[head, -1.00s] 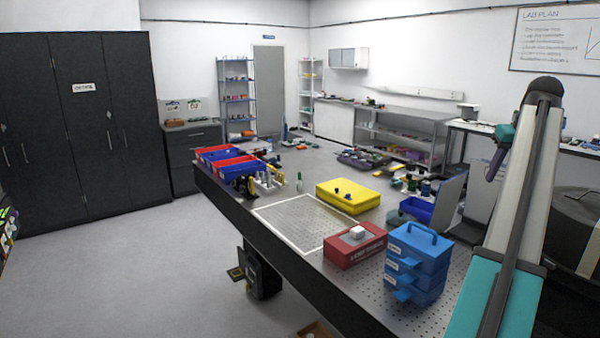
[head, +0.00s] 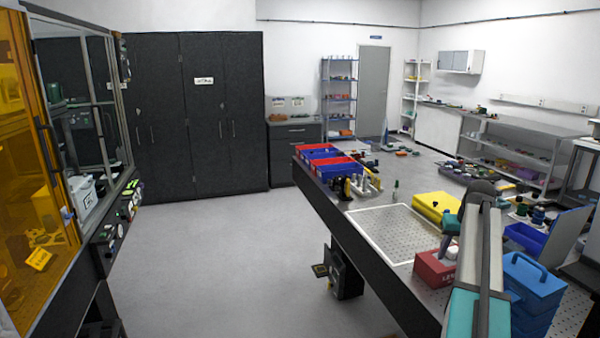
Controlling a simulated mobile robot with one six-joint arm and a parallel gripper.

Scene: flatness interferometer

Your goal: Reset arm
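My arm (head: 490,260) rises from the lower right of the head view, over the near part of the dark workbench (head: 378,287). Its dark elbow (head: 482,187) shows at the top, and a teal link hangs just left of it. My gripper cannot be made out. The arm covers part of the red box (head: 430,268) and the yellow case (head: 432,200) on the bench.
A blue drawer box (head: 533,285) stands close right of my arm. Red and blue bins (head: 330,168) line the bench's far end. An orange-panelled enclosure (head: 30,180) stands at left, black cabinets (head: 160,125) behind. The grey floor (head: 230,260) between is clear.

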